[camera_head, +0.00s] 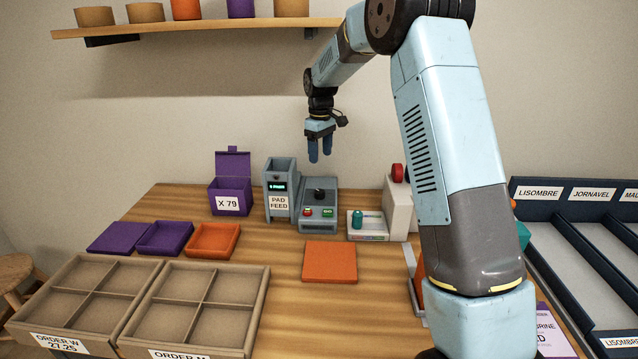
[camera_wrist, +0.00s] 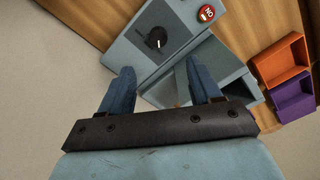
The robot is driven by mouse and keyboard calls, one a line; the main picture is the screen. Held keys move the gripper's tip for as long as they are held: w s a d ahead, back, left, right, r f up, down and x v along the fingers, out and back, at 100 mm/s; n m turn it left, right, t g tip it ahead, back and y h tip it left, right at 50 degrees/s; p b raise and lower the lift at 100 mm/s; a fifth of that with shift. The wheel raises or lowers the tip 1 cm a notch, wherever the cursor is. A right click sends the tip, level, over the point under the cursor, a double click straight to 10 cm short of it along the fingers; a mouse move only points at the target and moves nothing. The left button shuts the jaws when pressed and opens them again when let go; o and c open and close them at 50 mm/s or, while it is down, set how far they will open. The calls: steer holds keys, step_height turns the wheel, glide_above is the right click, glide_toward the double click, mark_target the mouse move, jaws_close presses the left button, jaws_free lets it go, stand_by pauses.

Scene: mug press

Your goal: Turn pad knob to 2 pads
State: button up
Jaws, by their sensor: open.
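The pad knob (camera_wrist: 157,39) is a black dial with a white pointer mark, on a grey panel in the wrist view. In the head view the knob (camera_head: 319,195) shows small and dark on the grey control box beside the hopper labelled PAD FEED (camera_head: 280,202). The hopper carries a small green display, too small to read. My gripper (camera_head: 320,160) is open and empty, hanging above the control box with fingers down. In the wrist view my gripper (camera_wrist: 160,76) has its two blue fingers apart, and the knob lies beyond their tips, untouched.
A red button (camera_wrist: 207,13) sits near the knob; a green GO button (camera_head: 328,212) is on the box front. A purple box (camera_head: 230,198) stands left. An orange pad (camera_head: 330,262) lies in front. A shelf (camera_head: 190,27) hangs above.

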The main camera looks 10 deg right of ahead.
mark_target(320, 191)
steer(key=f, duration=1.4)
steer(key=shift+w, duration=0.4)
steer(key=shift+c, duration=0.2)
steer(key=c, duration=1)
steer(key=shift+a, duration=0.1)
steer(key=shift+m, duration=0.3)
steer(key=m, duration=0.4)
steer(key=shift+m, duration=2.5)
